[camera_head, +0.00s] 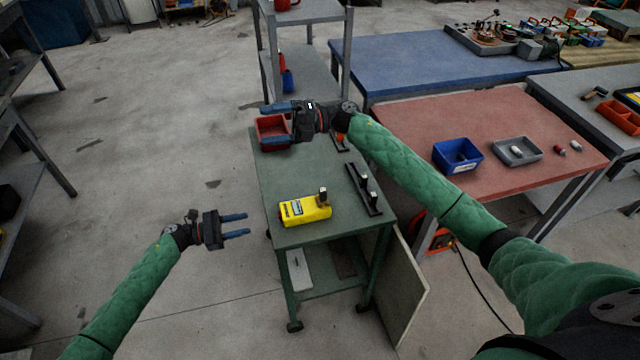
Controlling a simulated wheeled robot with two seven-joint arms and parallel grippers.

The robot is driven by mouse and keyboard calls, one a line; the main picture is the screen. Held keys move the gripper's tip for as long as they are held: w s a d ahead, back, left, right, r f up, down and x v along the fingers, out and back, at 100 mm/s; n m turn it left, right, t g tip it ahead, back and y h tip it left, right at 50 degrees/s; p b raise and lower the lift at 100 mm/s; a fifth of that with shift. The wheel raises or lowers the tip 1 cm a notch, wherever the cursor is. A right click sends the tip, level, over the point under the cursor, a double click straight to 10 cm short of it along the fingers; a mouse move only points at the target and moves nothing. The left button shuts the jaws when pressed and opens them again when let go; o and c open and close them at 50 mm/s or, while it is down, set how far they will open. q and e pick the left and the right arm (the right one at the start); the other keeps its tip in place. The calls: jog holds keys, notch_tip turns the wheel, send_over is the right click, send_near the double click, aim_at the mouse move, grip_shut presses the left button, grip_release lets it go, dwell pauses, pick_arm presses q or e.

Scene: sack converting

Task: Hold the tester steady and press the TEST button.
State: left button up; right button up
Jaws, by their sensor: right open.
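The yellow tester (305,210) lies on the green table (288,176), near its front left. A dark and metallic piece stands up at its right end. I cannot make out the TEST button at this size. My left gripper (247,226) is to the left of the table, with its two blue fingers apart, pointing right towards the tester and not touching it. My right gripper (266,124) is at the table's far end, over the red bin. Its fingers are apart and point left, away from the tester. I see nothing held in either gripper.
A red bin (268,146) sits at the table's far left corner, partly behind my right gripper. A black rack-like holder (364,190) stands right of the tester. A red-topped bench (500,115) with a blue bin (457,155) is to the right. Open floor lies left.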

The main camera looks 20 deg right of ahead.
jog(key=s+a+f+n+g+h, duration=0.2)
jog(key=s+a+f+n+h, duration=0.1)
jog(key=f+n+h, duration=0.35)
jog(key=n+t+h, duration=0.2)
jog(key=n+h, duration=0.7)
jog(key=h, duration=0.3)
send_over(320, 200)
jog(key=f, duration=1.3)
jog(key=shift+w+f, duration=0.25)
jog(key=shift+d+f, duration=0.1)
jog(key=shift+f, duration=3.8)
jog(key=c, duration=1.3)
pick_arm(q)
grip_shut()
